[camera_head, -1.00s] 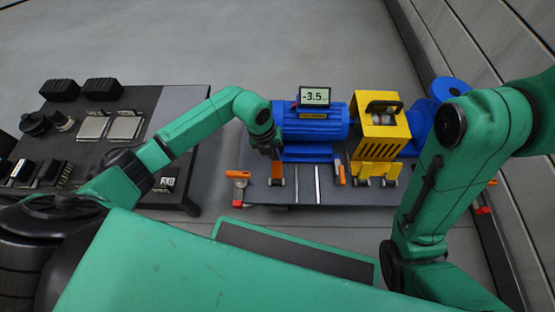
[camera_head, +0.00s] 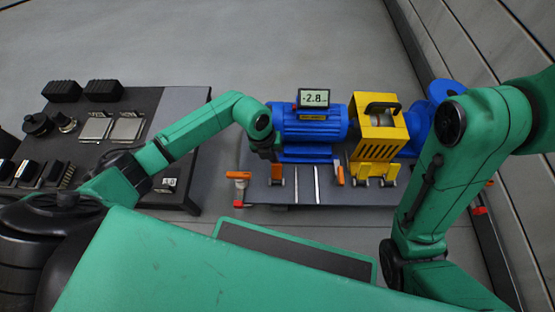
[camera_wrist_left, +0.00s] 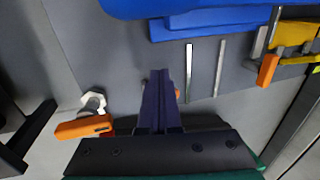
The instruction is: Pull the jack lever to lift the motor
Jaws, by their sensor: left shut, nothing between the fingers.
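The blue motor (camera_head: 312,127) sits on the skid with a small display (camera_head: 314,98) on top reading -2.8. Several orange-handled levers stand along the skid's front edge: a left one (camera_head: 238,175), a middle one (camera_head: 277,171) and a right one (camera_head: 340,174). My left gripper (camera_head: 274,158) is just above the middle lever, at the motor's left front. In the left wrist view its fingers (camera_wrist_left: 161,88) are together and empty, and they mostly hide the middle lever. The left lever (camera_wrist_left: 84,127) and right lever (camera_wrist_left: 267,70) show there too. My right gripper is not in view.
A yellow guard (camera_head: 378,130) with a black handle stands right of the motor, before a blue pump-like part (camera_head: 447,90). A dark table (camera_head: 180,125) with several parts stands at the left. Two pale slots run along the skid (camera_wrist_left: 190,70). Floor behind is clear.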

